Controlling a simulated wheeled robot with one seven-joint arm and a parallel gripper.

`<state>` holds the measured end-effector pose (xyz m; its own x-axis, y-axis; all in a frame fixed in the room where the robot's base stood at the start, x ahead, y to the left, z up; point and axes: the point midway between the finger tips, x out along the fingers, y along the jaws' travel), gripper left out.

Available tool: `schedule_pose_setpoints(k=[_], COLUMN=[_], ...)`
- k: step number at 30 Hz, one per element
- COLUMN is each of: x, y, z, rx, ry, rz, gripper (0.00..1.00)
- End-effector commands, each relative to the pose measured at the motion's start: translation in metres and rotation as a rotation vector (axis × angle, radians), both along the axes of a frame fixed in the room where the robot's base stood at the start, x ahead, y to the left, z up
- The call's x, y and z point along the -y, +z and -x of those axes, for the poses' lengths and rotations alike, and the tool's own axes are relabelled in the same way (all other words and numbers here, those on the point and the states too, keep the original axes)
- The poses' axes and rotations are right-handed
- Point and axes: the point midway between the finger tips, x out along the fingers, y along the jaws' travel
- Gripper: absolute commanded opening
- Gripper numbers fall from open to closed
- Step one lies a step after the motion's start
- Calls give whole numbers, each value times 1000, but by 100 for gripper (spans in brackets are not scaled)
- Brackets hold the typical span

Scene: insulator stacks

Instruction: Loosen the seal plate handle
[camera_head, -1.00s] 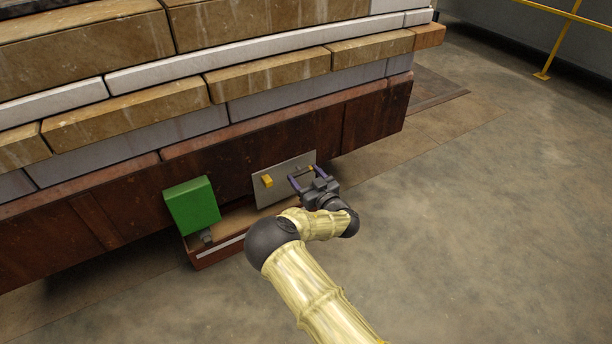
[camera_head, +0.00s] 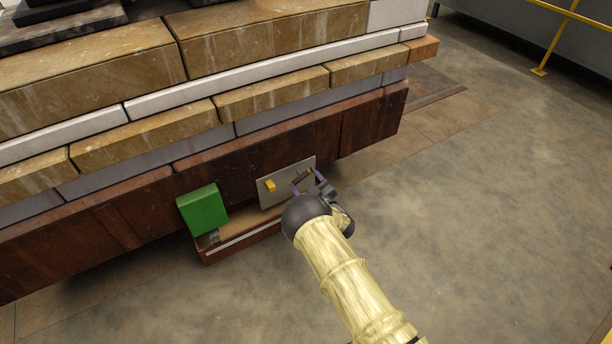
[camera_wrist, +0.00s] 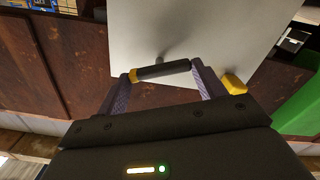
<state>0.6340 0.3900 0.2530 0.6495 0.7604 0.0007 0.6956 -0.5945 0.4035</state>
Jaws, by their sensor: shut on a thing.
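The seal plate (camera_head: 279,193) is a pale grey plate on the rusty lower side of the stack; it fills the top of the wrist view (camera_wrist: 205,32). Its handle (camera_wrist: 163,71) is a dark bar with a yellow end, on a short stem from the plate. My gripper (camera_wrist: 163,82) has its two purple fingers at the two ends of this bar, shut on it lengthwise. In the head view my gripper (camera_head: 305,180) is at the plate's right part, and my arm partly hides it. A yellow block (camera_head: 270,185) sits on the plate left of the handle, also in the wrist view (camera_wrist: 233,83).
A green box (camera_head: 203,210) stands left of the plate, above a rusty ledge (camera_head: 240,243) with a pale edge strip. The stack of tan and white blocks (camera_head: 290,98) overhangs above. The concrete floor (camera_head: 470,220) to the right is clear.

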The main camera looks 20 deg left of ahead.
Motion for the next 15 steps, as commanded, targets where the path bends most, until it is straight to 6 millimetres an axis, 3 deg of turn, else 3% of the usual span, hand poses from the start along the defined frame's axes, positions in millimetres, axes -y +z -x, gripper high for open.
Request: schedule_pose_setpoints(k=[15], x=[0], y=[0], z=[1], rx=[357], ry=[2], rz=[309], gripper=[46])
